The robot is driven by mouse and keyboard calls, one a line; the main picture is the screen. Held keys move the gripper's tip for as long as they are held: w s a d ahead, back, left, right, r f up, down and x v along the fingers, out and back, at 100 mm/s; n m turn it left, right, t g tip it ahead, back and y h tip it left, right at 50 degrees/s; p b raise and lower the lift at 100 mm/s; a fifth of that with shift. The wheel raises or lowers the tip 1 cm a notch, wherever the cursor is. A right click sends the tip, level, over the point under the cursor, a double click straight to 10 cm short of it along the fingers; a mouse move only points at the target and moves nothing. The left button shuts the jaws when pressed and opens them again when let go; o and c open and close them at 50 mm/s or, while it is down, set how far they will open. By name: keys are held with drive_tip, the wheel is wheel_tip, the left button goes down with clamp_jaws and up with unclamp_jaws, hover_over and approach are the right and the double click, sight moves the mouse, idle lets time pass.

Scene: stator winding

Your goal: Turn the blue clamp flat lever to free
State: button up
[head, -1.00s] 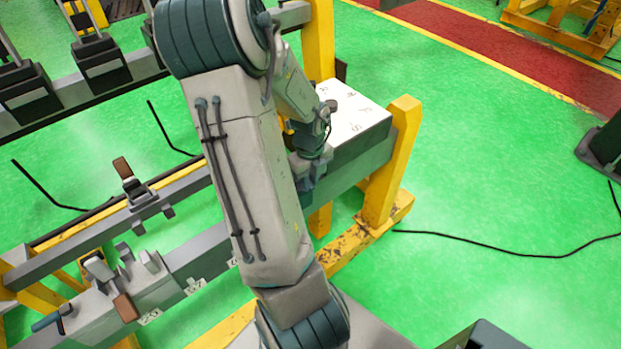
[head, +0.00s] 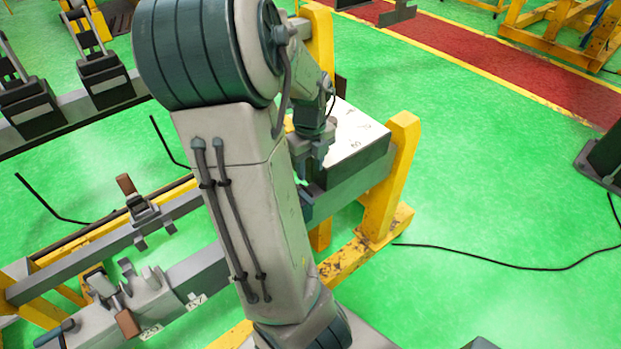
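My gripper (head: 313,169) hangs fingers down beside the near end of the white-topped block on the grey beam, partly behind my own arm. It is small here and its fingers are hard to make out, so I cannot tell whether it is open or shut. A dark blue-teal piece (head: 306,203) shows just below it, against the beam's side. This may be the blue clamp, but its flat lever cannot be made out and my arm hides part of it. Whether the gripper touches it is unclear. Another blue-teal handle (head: 55,332) sits at the lower left, far from the gripper.
A grey beam (head: 195,275) on yellow supports carries the white-topped block (head: 357,138). Clamps with brown levers (head: 127,323) stand at the left. A yellow post (head: 390,170) rises right of the block. A black cable (head: 480,258) crosses the open green floor at right.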

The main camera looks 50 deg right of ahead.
wheel_tip(320, 180, up, 2)
drive_tip(key=shift+r, duration=0.2)
idle(0.6)
drive_tip(key=w+a+r+n+t+y, duration=0.1)
drive_tip(key=w+a+r+n, duration=0.1)
drive_tip(key=a+n, duration=0.65)
drive_tip(key=w+a+r+n+t, duration=0.1)
drive_tip(key=w+a+r+n, duration=0.15)
drive_tip(key=a+n, duration=0.6)
drive_tip(key=s+a+r+n+t, duration=0.1)
drive_tip(key=s+a+n, duration=0.1)
drive_tip(key=a+n, duration=0.5)
drive_tip(key=s+a+r+n+h, duration=0.1)
drive_tip(key=a+n, duration=0.5)
drive_tip(key=n, duration=0.8)
drive_tip(key=shift+s+a+r+n+t+b, duration=0.45)
drive_tip(key=shift+s+r, duration=0.15)
drive_tip(key=shift+s, duration=0.4)
